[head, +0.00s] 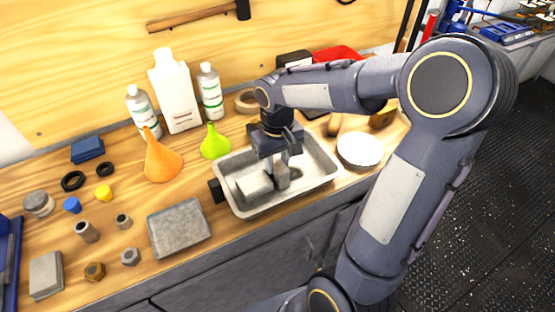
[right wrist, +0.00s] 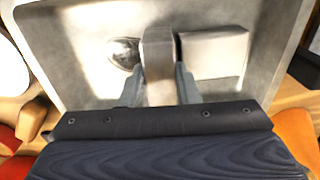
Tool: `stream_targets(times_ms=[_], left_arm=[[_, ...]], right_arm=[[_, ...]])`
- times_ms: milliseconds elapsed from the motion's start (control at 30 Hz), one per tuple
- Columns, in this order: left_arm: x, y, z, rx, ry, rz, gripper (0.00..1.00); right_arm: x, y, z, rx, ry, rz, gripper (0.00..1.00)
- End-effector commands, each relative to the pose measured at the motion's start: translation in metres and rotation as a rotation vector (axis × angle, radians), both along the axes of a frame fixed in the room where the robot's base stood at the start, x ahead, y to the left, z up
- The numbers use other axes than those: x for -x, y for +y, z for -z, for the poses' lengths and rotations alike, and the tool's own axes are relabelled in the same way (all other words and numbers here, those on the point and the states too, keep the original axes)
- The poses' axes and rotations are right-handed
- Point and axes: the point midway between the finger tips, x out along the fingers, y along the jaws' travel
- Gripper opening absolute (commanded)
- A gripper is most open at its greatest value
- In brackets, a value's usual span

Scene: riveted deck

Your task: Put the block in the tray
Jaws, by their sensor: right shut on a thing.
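The metal tray (head: 322,180) is a deep grey pan on the wooden workbench. My right gripper (head: 275,165) points down inside it and is shut on a grey upright block (head: 283,178). In the right wrist view the gripper (right wrist: 160,88) has a finger on each side of that block (right wrist: 158,50). A second, paler block (head: 254,185) lies in the tray beside the held one; it also shows in the right wrist view (right wrist: 213,52). I cannot tell whether the held block touches the tray floor. My left gripper is out of view.
A green funnel (head: 215,142), an orange funnel (head: 161,160) and bottles (head: 177,92) stand behind and left of the tray. A white round dish (head: 360,149) is close on its right. A flat grey slab (head: 179,228) and small hardware lie left.

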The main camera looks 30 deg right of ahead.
Motion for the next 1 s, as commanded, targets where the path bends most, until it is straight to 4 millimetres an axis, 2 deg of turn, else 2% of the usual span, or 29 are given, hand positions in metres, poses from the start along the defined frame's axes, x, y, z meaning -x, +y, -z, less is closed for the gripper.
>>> stream_targets(times_ms=[33,67,233,467,633,1000], left_arm=[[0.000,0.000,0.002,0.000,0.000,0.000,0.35],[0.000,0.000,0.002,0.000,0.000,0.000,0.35],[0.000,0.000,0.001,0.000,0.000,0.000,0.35],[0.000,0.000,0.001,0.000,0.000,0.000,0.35],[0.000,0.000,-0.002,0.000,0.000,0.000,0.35],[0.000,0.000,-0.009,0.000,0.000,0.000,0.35]], right_arm=[[0.000,0.000,0.003,0.000,-0.001,0.000,0.00],[0.000,0.000,0.003,0.000,0.000,0.000,0.30],[0.000,0.000,0.002,0.000,0.001,0.000,0.51],[0.000,0.000,0.002,0.000,0.001,0.000,0.51],[-0.001,0.000,-0.009,0.000,-0.002,0.000,0.51],[-0.001,0.000,-0.085,-0.001,-0.004,0.000,0.51]])
